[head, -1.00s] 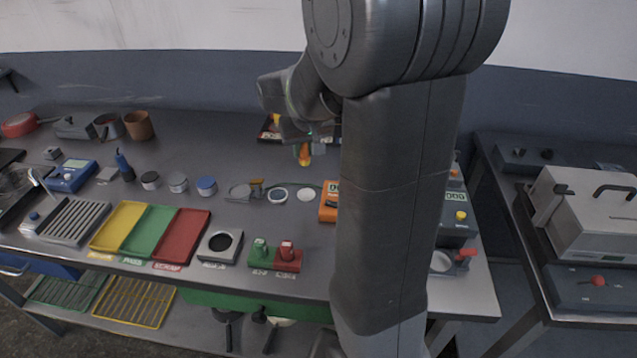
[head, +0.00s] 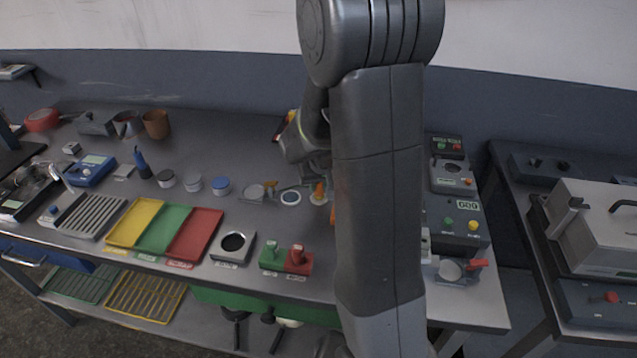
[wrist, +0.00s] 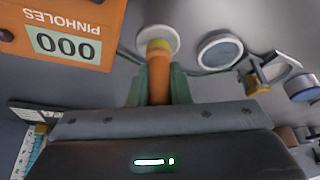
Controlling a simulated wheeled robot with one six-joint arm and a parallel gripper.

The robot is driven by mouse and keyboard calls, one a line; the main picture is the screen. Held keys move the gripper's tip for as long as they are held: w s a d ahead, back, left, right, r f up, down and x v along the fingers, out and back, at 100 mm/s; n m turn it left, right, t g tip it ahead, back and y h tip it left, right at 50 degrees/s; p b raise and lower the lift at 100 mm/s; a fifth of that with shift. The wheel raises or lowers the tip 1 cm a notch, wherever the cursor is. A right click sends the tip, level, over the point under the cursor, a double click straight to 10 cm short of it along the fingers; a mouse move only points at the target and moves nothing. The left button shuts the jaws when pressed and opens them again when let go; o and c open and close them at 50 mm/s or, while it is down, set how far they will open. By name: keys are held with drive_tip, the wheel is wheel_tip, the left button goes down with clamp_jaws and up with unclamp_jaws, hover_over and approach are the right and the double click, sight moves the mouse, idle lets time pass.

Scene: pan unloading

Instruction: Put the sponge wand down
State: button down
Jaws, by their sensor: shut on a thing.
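The sponge wand (wrist: 158,75) has an orange handle with a yellow collar. My gripper (wrist: 155,92) is shut on it, one finger on each side of the handle. In the head view the orange wand (head: 319,189) shows below my wrist, partly hidden by my arm. A white round disc (wrist: 158,37) lies on the bench, in line with the wand's far end. It also shows in the head view (head: 319,199). I cannot tell whether the wand touches it.
A dark-rimmed round dish (wrist: 219,51) lies just right of the disc. An orange box marked PINHOLES (wrist: 66,32) is close on the left. Blue-lidded jar (head: 221,186), a grey box with buttons (head: 458,222) and coloured trays (head: 160,229) stand around. My arm hides part of the bench.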

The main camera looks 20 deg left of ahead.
drive_tip(key=shift+f, duration=0.15)
drive_tip(key=c, duration=1.3)
unclamp_jaws()
drive_tip(key=shift+c, duration=0.2)
drive_tip(key=shift+r, duration=0.3)
drive_tip(key=v, duration=1.1)
drive_tip(key=shift+s+d+r, duration=0.15)
drive_tip(key=shift+d+r, duration=0.05)
drive_tip(key=shift+r, duration=0.1)
